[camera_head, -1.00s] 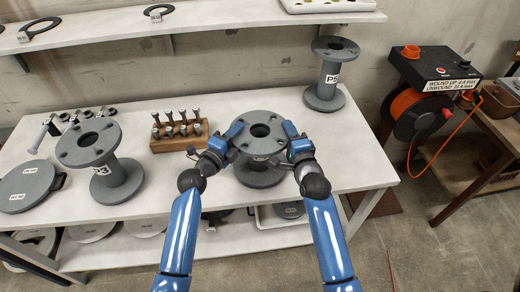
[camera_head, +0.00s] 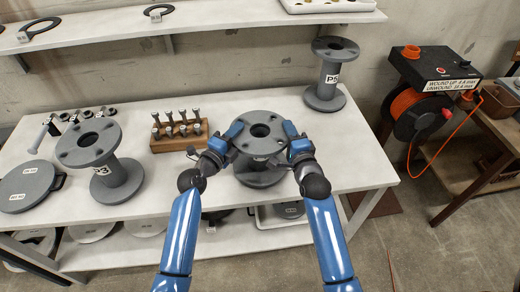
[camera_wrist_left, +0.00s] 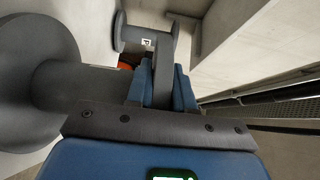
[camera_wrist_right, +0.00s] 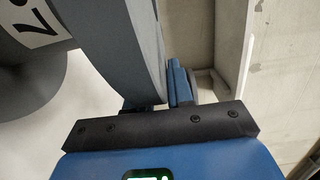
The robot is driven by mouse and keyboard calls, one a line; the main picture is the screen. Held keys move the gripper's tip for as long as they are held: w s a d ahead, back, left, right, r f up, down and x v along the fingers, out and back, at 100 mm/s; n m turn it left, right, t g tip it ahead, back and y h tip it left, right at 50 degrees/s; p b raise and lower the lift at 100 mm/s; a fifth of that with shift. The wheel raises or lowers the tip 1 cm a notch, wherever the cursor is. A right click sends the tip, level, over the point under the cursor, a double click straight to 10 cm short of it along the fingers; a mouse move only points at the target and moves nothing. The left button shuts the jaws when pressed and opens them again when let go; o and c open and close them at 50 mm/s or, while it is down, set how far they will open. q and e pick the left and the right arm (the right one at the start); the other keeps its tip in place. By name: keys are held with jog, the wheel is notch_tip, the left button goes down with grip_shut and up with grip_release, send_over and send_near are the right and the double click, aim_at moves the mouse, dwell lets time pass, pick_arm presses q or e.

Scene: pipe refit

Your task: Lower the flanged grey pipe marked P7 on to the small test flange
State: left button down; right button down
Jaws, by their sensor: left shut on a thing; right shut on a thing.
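The flanged grey pipe (camera_head: 261,119) stands upright at the front middle of the bench, between my two arms. Part of its mark, a 7, shows in the right wrist view (camera_wrist_right: 40,20). My left gripper (camera_head: 236,131) is shut on the left side of its upper flange. My right gripper (camera_head: 291,131) is shut on the right side of the same flange. The pipe's lower end is partly hidden by the upper flange and my grippers. I cannot make out the small test flange or whether the pipe touches it.
A pipe marked P3 (camera_head: 112,178) stands to the left, and one marked P5 (camera_head: 325,91) at the back right. A wooden block (camera_head: 166,145) with several bolts sits close behind my left gripper. A grey disc (camera_head: 26,184) lies at far left. The bench right of the pipe is clear.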

pick_arm(q)
jog(key=shift+r, duration=0.15)
pick_arm(e)
jog(key=shift+r, duration=0.15)
